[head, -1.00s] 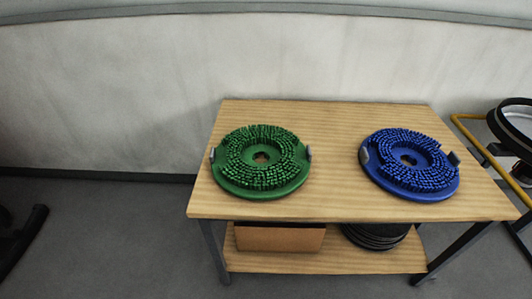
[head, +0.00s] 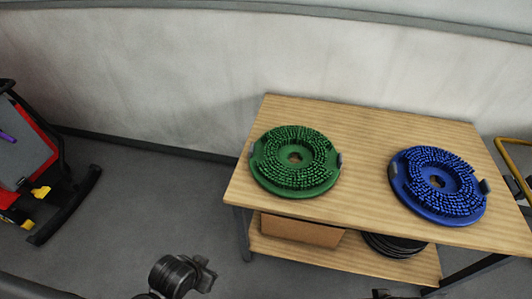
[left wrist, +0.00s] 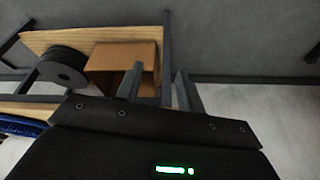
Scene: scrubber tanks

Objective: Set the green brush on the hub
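The green brush (head: 270,178) is a round disc with green bristles facing up, a centre hole and grey clips at its rim. It lies flat on the left part of the wooden table (head: 340,120). My left gripper (head: 207,274) is low at the bottom of the head view, in front of the table and apart from the brush. In the left wrist view its two fingers (left wrist: 160,70) stand apart with nothing between them. A small dark tip at the bottom edge of the head view may be my right gripper (head: 382,294); its state is unclear. I cannot make out the hub.
A blue brush (head: 440,210) lies on the table's right part. A red and grey machine (head: 30,160) stands at left; a yellow frame (head: 505,160) at right. Floor between is clear.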

